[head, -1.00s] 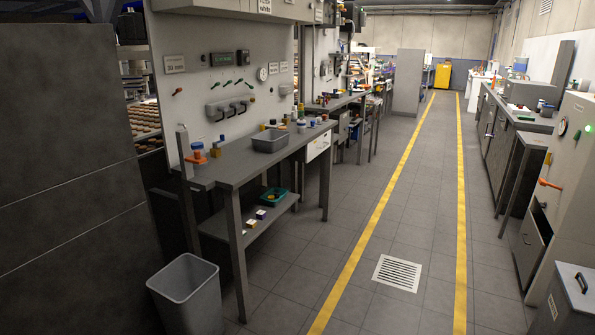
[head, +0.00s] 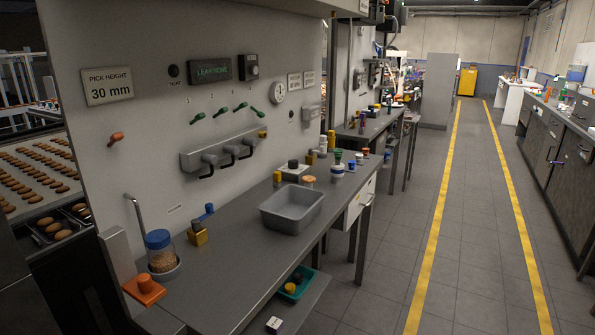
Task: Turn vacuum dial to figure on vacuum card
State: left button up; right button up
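A larger card (head: 108,86) at the left reads "PICK HEIGHT 30 mm". Neither of my grippers is in view.
A grey workbench (head: 225,265) runs below the panel, holding a grey bin (head: 291,210), a jar with a blue lid (head: 160,251) and an orange block (head: 144,288). Green levers (head: 222,111) are above black hooked handles (head: 228,150). The tiled aisle (head: 482,220) at right is clear.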

aim_at(293, 164)
jog(key=i+l+u, duration=0.1)
jog(key=l, duration=0.25)
jog(key=i+l+u, duration=0.1)
jog(key=i+l, duration=0.2)
jog(key=i+l+u, duration=0.1)
jog(key=l, duration=0.35)
jog(key=i+l+u, duration=0.1)
jog(key=l, duration=0.3)
jog(key=i+l+u, duration=0.1)
jog(key=i+l, duration=0.15)
jog(key=l, duration=0.15)
